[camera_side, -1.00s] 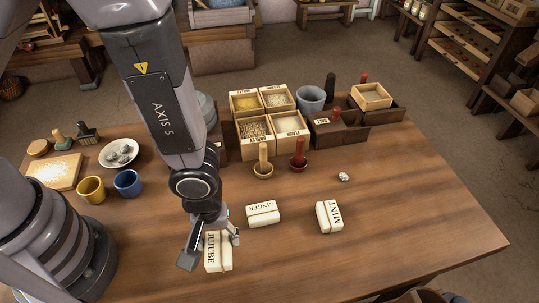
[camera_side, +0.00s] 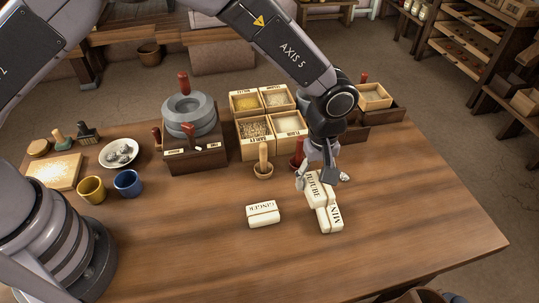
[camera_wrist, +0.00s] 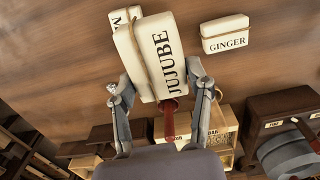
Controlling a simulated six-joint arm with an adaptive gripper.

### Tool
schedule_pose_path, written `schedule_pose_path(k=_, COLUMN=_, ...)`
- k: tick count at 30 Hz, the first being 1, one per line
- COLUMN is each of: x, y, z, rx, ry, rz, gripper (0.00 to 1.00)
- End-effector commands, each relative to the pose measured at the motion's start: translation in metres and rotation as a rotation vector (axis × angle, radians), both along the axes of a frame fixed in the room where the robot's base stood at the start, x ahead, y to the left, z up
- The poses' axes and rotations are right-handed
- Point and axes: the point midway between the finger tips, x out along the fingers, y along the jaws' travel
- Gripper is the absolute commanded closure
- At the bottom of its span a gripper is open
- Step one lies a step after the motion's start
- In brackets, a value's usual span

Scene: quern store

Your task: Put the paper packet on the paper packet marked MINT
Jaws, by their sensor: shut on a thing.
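A cream paper packet marked JUJUBE (camera_side: 314,188) is between the fingers of my gripper (camera_side: 322,176), which is shut on it. In the wrist view the JUJUBE packet (camera_wrist: 157,60) fills the space between the fingertips (camera_wrist: 160,90). The paper packet marked MINT (camera_side: 329,219) lies on the table, partly covered by the JUJUBE packet in the side view. In the wrist view the MINT packet (camera_wrist: 125,16) is mostly hidden behind it. The JUJUBE packet overlaps MINT, off to one side; I cannot tell whether they touch.
A packet marked GINGER (camera_side: 263,214) lies to the left on the table. A red-handled stamp (camera_side: 297,160) and a wooden pestle in a bowl (camera_side: 263,163) stand behind. Grain boxes (camera_side: 257,128) are further back. The table's front right is clear.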

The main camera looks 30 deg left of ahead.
Motion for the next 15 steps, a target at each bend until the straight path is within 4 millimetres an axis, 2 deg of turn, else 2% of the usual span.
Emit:
schedule_pose_path(k=1, x=0.005, y=-0.005, z=-0.014, rx=0.004, ry=0.004, rz=0.0, gripper=0.79)
schedule_pose_path(k=6, x=0.021, y=-0.021, z=-0.041, rx=0.002, ry=0.002, rz=0.0, gripper=0.79)
schedule_pose_path(k=15, x=0.031, y=-0.03, z=-0.061, rx=0.003, ry=0.003, rz=0.0, gripper=0.79)
